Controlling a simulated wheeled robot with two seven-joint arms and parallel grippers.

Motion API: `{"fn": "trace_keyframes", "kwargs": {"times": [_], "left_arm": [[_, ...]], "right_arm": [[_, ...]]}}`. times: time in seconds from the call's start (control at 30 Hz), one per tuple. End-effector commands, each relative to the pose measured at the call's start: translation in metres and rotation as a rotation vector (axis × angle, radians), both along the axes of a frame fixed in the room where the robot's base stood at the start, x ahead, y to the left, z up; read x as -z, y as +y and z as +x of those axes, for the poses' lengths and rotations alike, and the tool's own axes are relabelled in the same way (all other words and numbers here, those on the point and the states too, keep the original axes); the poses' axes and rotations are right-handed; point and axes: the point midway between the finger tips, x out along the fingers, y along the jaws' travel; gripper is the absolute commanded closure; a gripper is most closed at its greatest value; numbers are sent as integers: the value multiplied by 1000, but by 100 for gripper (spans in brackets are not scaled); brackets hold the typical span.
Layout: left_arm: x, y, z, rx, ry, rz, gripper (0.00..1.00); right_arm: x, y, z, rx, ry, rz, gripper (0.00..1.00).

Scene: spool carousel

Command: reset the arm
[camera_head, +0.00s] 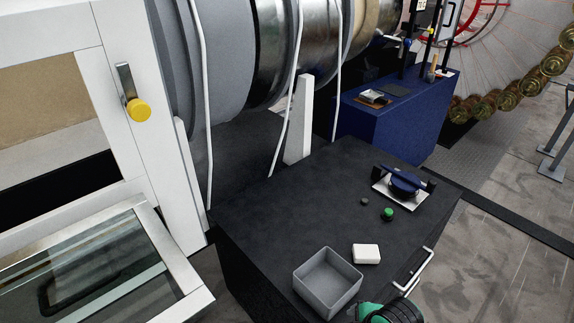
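Neither of my grippers shows in the head view, and no fingertips can be seen. A rounded black part with a teal-green ring cuts into the bottom edge, in front of the dark table; I cannot tell for sure whether it belongs to one of my arms. The dark table (290,215) stands in front of the large grey machine. On its far right part, a dark blue device (404,182) rests on a white plate.
On the table are an open grey bin (327,281), a white block (366,253), a green knob-like item (387,214) and a small grey piece (364,201). A blue cabinet (385,125) stands behind. The table's middle is clear.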

Motion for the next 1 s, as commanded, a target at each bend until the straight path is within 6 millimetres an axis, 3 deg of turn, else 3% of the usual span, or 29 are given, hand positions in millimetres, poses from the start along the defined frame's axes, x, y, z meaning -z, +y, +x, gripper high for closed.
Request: {"fn": "trace_keyframes", "kwargs": {"times": [0.1,0.3,0.7,1.0], "left_arm": [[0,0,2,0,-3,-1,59],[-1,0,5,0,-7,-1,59],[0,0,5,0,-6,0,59],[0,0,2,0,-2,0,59]], "right_arm": [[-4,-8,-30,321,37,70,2],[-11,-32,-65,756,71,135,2],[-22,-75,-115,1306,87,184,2],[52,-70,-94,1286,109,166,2]]}}
